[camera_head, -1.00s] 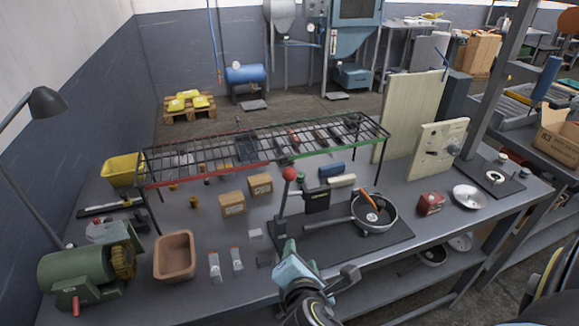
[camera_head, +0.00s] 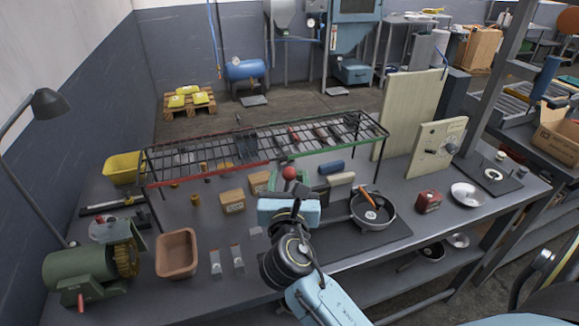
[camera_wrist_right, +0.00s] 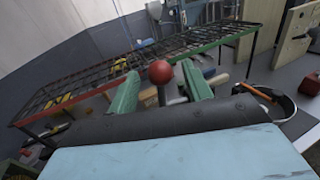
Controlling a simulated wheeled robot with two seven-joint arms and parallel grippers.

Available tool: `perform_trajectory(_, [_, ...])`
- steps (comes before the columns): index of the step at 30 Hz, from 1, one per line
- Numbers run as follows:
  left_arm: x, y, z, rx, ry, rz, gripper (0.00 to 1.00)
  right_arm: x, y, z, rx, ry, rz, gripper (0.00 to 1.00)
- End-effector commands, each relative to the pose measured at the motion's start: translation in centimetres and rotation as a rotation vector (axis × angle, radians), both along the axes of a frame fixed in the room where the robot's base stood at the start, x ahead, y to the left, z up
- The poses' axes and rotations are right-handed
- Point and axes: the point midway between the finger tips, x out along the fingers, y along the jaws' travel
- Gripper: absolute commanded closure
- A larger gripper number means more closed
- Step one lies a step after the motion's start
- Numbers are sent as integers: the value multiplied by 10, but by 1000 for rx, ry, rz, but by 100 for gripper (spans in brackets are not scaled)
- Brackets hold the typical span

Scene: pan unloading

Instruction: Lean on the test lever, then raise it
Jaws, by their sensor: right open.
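The test lever's red ball knob (camera_head: 289,173) shows just beyond my right gripper in the head view. My right gripper (camera_head: 288,178) is open, and its wrist and arm hide the lever's shaft and most of its base. In the right wrist view, the red knob (camera_wrist_right: 160,72) stands between the two green fingers (camera_wrist_right: 162,88), with space on both sides. I cannot tell how far beyond the fingertips it lies. A pan (camera_head: 373,217) with an orange-handled tool in it sits on the dark mat to the right of the lever. My left gripper is not in view.
A wire rack (camera_head: 215,178) on legs spans the bench behind the lever. Small cardboard boxes (camera_head: 232,201), a brown tray (camera_head: 177,271) and a green grinder (camera_head: 75,270) stand to the left. A red block (camera_head: 428,202) and a metal bowl (camera_head: 467,195) are to the right.

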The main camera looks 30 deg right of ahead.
Motion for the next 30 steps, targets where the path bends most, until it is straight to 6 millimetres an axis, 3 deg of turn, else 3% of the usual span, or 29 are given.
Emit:
perform_trajectory(7, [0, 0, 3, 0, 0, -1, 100, 28, -18, 0, 1, -1, 0, 50])
perform_trajectory(19, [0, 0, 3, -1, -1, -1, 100, 33, -22, -1, 3, 1, 0, 52])
perform_trajectory(30, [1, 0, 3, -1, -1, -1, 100, 32, -22, -1, 3, 1, 0, 100])
